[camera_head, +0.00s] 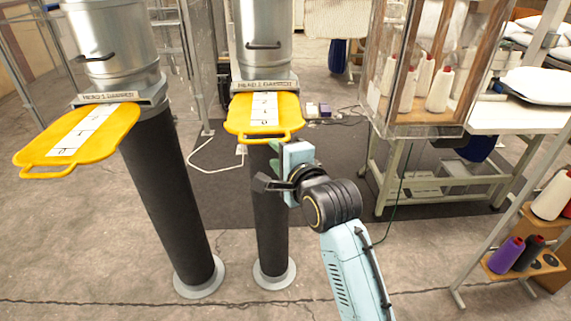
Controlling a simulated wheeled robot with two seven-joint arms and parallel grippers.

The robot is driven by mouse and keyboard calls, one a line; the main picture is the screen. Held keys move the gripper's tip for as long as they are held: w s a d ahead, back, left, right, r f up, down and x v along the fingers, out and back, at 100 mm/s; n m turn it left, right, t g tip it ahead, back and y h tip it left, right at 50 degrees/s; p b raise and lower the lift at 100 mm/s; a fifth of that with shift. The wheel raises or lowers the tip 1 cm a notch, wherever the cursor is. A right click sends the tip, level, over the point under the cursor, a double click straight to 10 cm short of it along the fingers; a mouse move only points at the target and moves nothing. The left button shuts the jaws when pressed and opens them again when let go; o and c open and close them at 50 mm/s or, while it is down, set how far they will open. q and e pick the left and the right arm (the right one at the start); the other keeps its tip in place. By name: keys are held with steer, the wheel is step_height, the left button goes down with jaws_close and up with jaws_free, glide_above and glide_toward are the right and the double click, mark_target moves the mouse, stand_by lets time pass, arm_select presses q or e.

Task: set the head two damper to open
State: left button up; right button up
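The head two damper is a yellow slide plate (240,116) with a white marked strip, jutting out toward me below the middle metal cylinder. Its label (265,86) sits on the collar above it. The plate's front handle bar (270,140) faces me. My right gripper (285,168) is just below and right of that handle, seen from behind. Its fingertips are mostly hidden, so I cannot tell whether it touches the handle or is open. My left gripper is not in view.
The head one damper plate (105,142) juts out at left over its dark column (170,200). The middle plate has its own dark column (269,225). A clear-sided cabinet (425,80) with thread cones stands at right. A shelf with spools (507,254) is at lower right.

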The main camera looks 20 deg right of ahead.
steer(key=shift+v, duration=1.85)
step_height(320, 180, down, 23)
steer(key=a+n+g+b, duration=0.2)
steer(key=n+g+b, duration=0.2)
steer(key=n, duration=0.1)
steer(key=s+f+n+g+b, duration=0.1)
steer(key=s+f+n+g, duration=0.2)
steer(key=f, duration=0.9)
steer(key=s+f+n+g+b, duration=0.1)
steer(key=s+f+n+b, duration=0.3)
steer(key=f, duration=0.8)
steer(key=s+d+f+n+g, duration=0.2)
steer(key=s+f, duration=0.7)
steer(key=s+d+f+n+g, duration=0.1)
steer(key=s+d+f+n, duration=0.1)
steer(key=s+f, duration=0.7)
steer(key=s+d+f+n+g+b, duration=0.1)
steer(key=s+f, duration=0.3)
steer(key=s, duration=0.6)
steer(key=s+d+f+n+g+h+b, duration=0.1)
steer(key=s+d+f+n+g, duration=0.1)
steer(key=s, duration=0.8)
step_height(320, 180, down, 3)
steer(key=shift+s+d+f+n+g+b, duration=0.1)
steer(key=shift+s+d+n+g+b, duration=0.25)
steer(key=shift+d+n, duration=0.6)
steer(key=shift+w+d+m, duration=0.1)
steer(key=shift+d+m, duration=0.05)
steer(key=shift+m, duration=0.2)
